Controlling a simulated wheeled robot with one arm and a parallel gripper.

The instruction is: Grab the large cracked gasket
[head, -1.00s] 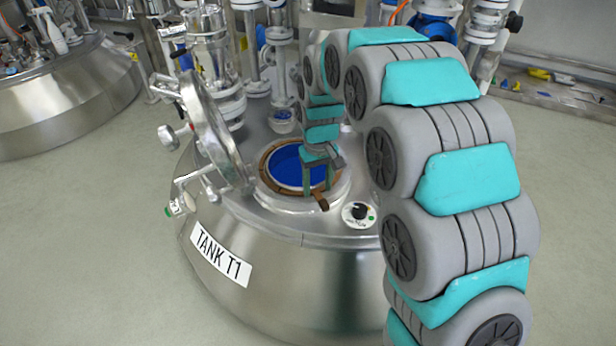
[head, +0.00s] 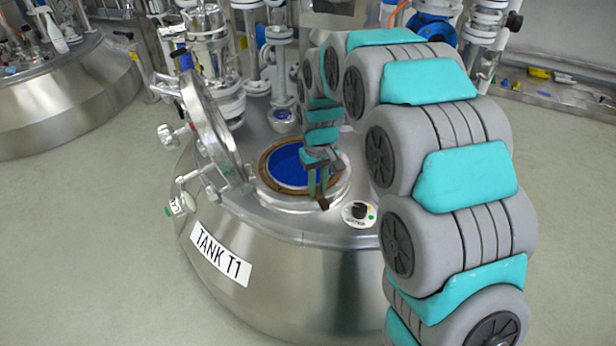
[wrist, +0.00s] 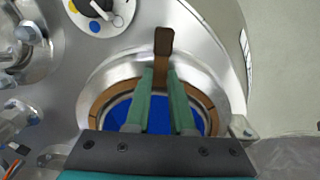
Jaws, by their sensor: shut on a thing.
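The large cracked gasket (head: 267,172) is a brown ring with dark crack lines, seated around the round opening of the tank marked TANK T1. It also shows in the wrist view (wrist: 99,104), with a brown tab (wrist: 163,42) sticking out over the metal rim. My gripper (head: 319,196) reaches down at the near right edge of the ring. Its two green fingers (wrist: 160,76) are closed on the tab, one on each side. The fingers and gripper body hide part of the ring in the wrist view.
The opening shows blue inside (head: 288,165). The open hatch lid (head: 212,130) stands upright to its left. A dial panel (head: 359,213) sits right of the opening. Pipes and fittings (head: 283,50) crowd the back. Clear floor (head: 90,240) lies to the left.

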